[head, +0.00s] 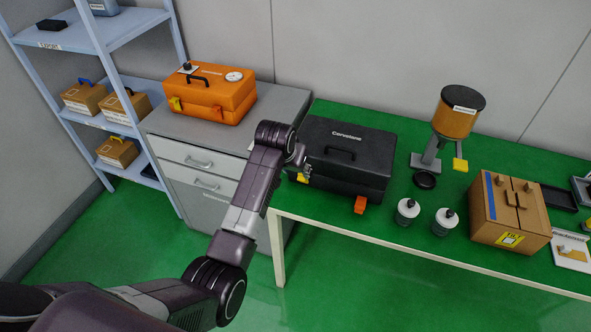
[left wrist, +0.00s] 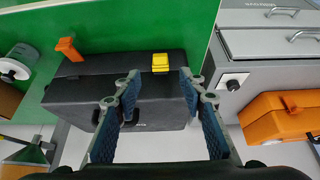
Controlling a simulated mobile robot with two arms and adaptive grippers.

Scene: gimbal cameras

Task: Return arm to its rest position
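My left arm (head: 255,190) reaches up from the lower left in the head view. Its gripper (head: 303,168) hangs just at the left front side of the black case (head: 350,150), by its yellow latch. In the left wrist view, the two blue-padded fingers of my left gripper (left wrist: 160,82) are spread apart with nothing held between them. The black case (left wrist: 85,92) lies beyond them, seen upside down, with its yellow latch (left wrist: 161,62) past the fingertips. I cannot tell whether the fingers touch the case. My right gripper is not in view.
An orange case (head: 212,92) sits on a grey cabinet (head: 270,100) left of the green table (head: 385,215). Bottles (head: 407,211), a hopper (head: 459,110) and a cardboard box (head: 508,212) stand to the right. A shelf (head: 135,22) is at left. Floor in front is clear.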

